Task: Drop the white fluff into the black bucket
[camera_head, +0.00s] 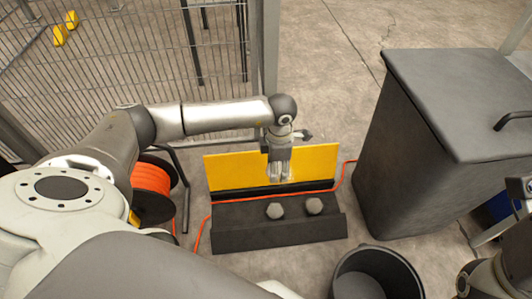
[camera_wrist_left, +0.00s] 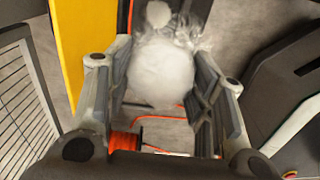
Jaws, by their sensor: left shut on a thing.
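My left gripper (camera_head: 279,172) is shut on the white fluff, in front of the yellow panel in the head view. In the left wrist view the white fluff (camera_wrist_left: 160,75) is a round, soft clump between the two fingers (camera_wrist_left: 160,100), with wispy edges at its far end. In the head view the fluff is hard to make out against the fingers. The black bucket (camera_head: 410,281) is at the bottom, right of centre, partly cut off by the frame edge. My left gripper is apart from it, up and to the left. The fingers of my right gripper do not show.
A yellow panel (camera_head: 230,172) stands behind a dark block (camera_head: 245,235) with two grey knobs. An orange cable runs around them to a reel (camera_head: 152,190). A large dark lidded bin (camera_head: 400,150) stands at right. A wire fence (camera_head: 100,70) is at the back left.

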